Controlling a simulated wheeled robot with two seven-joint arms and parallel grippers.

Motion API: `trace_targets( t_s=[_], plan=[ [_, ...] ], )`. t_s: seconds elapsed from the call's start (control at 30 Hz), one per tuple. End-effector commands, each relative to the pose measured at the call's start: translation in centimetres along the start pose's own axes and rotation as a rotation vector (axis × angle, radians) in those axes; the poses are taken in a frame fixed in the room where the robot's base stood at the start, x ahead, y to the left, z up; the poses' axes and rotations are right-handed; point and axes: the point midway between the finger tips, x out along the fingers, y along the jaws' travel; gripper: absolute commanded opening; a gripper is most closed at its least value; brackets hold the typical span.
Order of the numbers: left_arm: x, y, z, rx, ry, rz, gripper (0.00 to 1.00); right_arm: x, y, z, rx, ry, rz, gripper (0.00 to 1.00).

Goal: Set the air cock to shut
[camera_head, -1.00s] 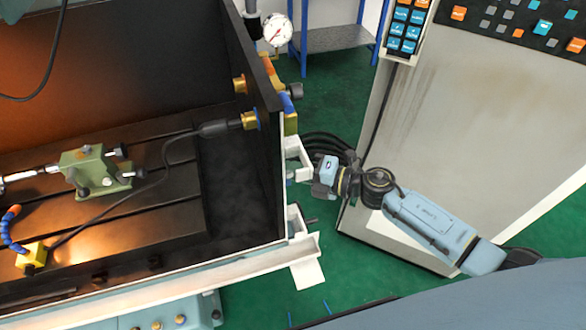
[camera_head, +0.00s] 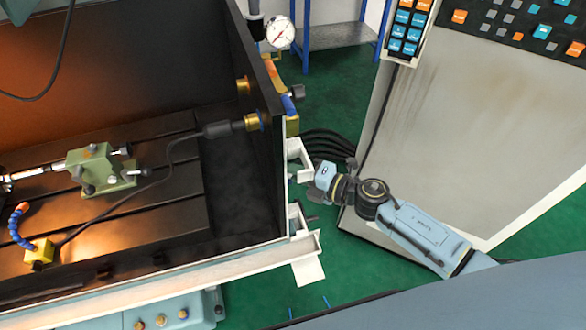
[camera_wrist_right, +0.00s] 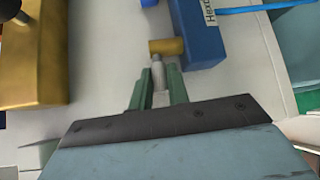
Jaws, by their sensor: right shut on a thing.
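In the right wrist view, my right gripper (camera_wrist_right: 160,88) has its two green fingers closed around a pale grey lever (camera_wrist_right: 158,70). The lever meets a small brass cylinder (camera_wrist_right: 166,46), which touches a blue block (camera_wrist_right: 199,36) with a partly readable label. This looks like the air cock. In the head view, my right gripper (camera_head: 314,192) is beside the machine's right outer side. The cock and its lever cannot be made out there. My left gripper is not in view.
A large brass-coloured block (camera_wrist_right: 32,55) is close on the left in the wrist view. In the head view, a pressure gauge (camera_head: 280,32) and black hoses (camera_head: 325,143) are near the machine's side. A grey cabinet (camera_head: 455,110) stands right of the arm.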

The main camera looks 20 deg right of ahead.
Motion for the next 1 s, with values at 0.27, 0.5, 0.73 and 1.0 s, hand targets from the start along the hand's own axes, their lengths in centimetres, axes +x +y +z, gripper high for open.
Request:
trace_targets(
  t_s=[0.27,0.5,0.73,1.0],
  plan=[
    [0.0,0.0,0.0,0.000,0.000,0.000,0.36,0.0,0.0,0.1,0.001,-0.001,0.001,0.26],
    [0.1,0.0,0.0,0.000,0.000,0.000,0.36,-0.9,-0.1,0.0,0.000,-0.001,-0.001,0.26],
    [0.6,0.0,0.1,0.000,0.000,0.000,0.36,-5.5,-0.3,-0.1,0.001,0.001,-0.004,0.26],
    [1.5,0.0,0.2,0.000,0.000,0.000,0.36,-10.9,-0.2,-0.1,0.002,0.001,-0.002,0.26]
  ],
)
